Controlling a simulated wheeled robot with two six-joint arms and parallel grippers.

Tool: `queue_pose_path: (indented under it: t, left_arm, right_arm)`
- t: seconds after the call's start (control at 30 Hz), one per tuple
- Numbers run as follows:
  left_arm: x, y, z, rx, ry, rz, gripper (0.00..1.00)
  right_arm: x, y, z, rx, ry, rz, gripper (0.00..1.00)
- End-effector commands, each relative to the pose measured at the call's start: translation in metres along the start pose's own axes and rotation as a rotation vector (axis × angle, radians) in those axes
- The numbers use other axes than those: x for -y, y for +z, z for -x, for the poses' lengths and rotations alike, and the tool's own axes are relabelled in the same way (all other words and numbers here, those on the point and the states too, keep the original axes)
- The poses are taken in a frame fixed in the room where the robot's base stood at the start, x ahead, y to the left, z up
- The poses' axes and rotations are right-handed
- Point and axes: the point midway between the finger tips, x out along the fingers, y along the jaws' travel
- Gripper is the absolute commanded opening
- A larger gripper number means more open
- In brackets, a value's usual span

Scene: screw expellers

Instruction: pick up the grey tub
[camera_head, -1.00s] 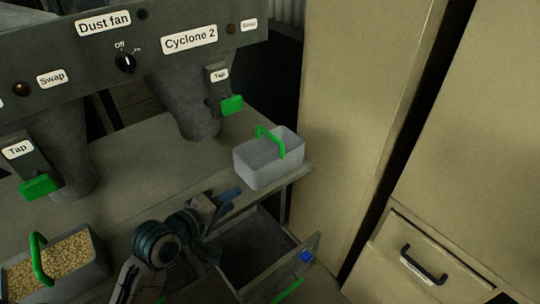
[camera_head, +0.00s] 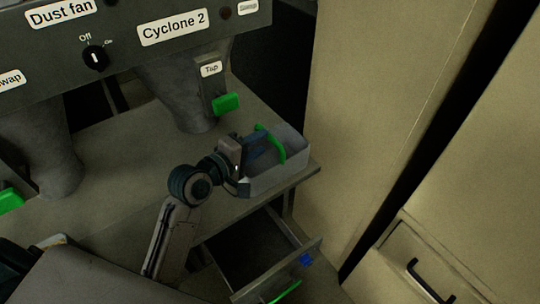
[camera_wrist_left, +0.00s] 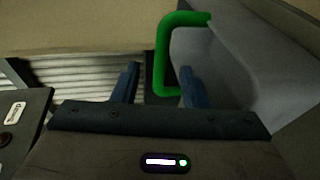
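The grey tub (camera_head: 290,168) stands on the right end of the metal bench under the Cyclone 2 outlet, with its green handle (camera_head: 273,145) raised. My left gripper (camera_head: 262,145) is over the tub's left side, its blue fingers beside the handle, and it hides part of the tub. In the left wrist view the fingers (camera_wrist_left: 158,72) are spread apart. The green handle (camera_wrist_left: 165,55) shows between and just past the fingertips, and the tub's wall (camera_wrist_left: 225,60) is at right. Whether a finger touches the handle I cannot tell. My right gripper is not in view.
A green tap handle (camera_head: 226,103) hangs above and left of the tub. An open drawer (camera_head: 262,262) juts out below the bench (camera_head: 120,215). A tall beige cabinet (camera_head: 375,100) stands close on the right.

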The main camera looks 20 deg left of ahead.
Motion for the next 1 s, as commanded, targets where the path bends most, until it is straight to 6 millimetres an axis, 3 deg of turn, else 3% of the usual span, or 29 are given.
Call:
queue_pose_path:
  t: [0.17, 0.5, 0.83, 1.0]
  left_arm:
    - [-0.001, 0.0, -0.013, 0.001, 0.0, 0.0, 0.4]
    - [-0.002, 0.0, -0.059, 0.0, 0.001, 0.002, 0.4]
    - [0.0, 0.0, -0.066, 0.0, 0.0, -0.002, 0.4]
    - [0.0, 0.0, -0.065, 0.0, 0.0, -0.002, 0.06]
  right_arm:
    - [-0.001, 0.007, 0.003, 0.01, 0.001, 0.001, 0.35]
    - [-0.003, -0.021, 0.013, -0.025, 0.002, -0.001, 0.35]
    - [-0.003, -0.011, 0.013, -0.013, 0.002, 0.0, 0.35]
    - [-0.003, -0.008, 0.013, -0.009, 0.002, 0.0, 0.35]
